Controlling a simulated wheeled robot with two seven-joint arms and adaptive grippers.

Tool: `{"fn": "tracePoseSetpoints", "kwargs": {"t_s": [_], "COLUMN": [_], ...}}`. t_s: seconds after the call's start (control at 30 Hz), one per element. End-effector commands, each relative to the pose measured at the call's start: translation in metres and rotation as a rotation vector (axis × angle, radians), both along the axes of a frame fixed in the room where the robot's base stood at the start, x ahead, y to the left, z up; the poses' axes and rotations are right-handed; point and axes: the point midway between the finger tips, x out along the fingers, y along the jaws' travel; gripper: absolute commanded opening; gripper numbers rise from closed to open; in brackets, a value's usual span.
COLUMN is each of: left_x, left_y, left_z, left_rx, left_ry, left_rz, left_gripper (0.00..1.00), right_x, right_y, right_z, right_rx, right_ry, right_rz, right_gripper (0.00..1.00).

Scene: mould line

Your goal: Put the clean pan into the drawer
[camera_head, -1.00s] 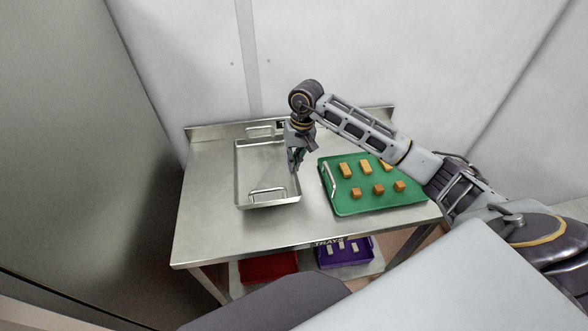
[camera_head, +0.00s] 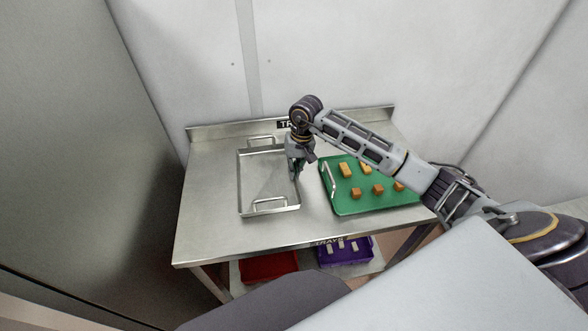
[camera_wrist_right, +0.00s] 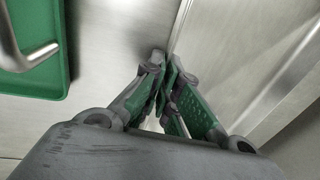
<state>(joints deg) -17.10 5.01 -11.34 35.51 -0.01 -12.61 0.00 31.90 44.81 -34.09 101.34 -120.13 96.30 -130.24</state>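The clean pan (camera_head: 266,185) is an empty steel tray with a wire handle at its far end and one at its near end. It is at the left part of the steel table in the head view. My right gripper (camera_head: 297,170) is at the middle of the pan's right side. In the right wrist view, the fingers of the right gripper (camera_wrist_right: 168,85) are together on the rim of the pan (camera_wrist_right: 245,60). Whether the pan touches the table or is slightly above it is hard to tell. My left gripper and the drawer are not in view.
A green tray (camera_head: 350,207) with several orange-brown blocks (camera_head: 377,189) lies right of the pan. On the table's lower shelf are a red bin (camera_head: 268,266) and a purple bin (camera_head: 346,252) with pale pieces. The steel table (camera_head: 215,230) is clear in front.

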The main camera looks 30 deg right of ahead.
Motion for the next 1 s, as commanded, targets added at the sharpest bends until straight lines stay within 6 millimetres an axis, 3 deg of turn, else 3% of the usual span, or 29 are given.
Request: {"fn": "tracePoseSetpoints", "kwargs": {"t_s": [0.27,0.57,0.77,1.0], "left_x": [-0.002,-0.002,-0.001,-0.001], "left_y": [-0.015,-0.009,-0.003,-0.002], "left_z": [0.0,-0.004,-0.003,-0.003], "left_rx": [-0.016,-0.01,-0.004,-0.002], "left_ry": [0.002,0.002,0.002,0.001], "left_rz": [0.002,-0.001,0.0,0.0], "left_gripper": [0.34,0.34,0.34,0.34], "right_x": [0.001,0.001,0.0,0.0], "right_y": [0.0,0.0,0.0,0.0], "right_z": [0.0,-0.002,-0.003,-0.003], "right_rx": [0.002,0.002,0.001,0.001], "right_ry": [-0.004,-0.004,-0.001,-0.001], "right_rz": [0.0,0.0,0.0,0.0], "right_gripper": [0.0,0.0,0.27,0.27]}}
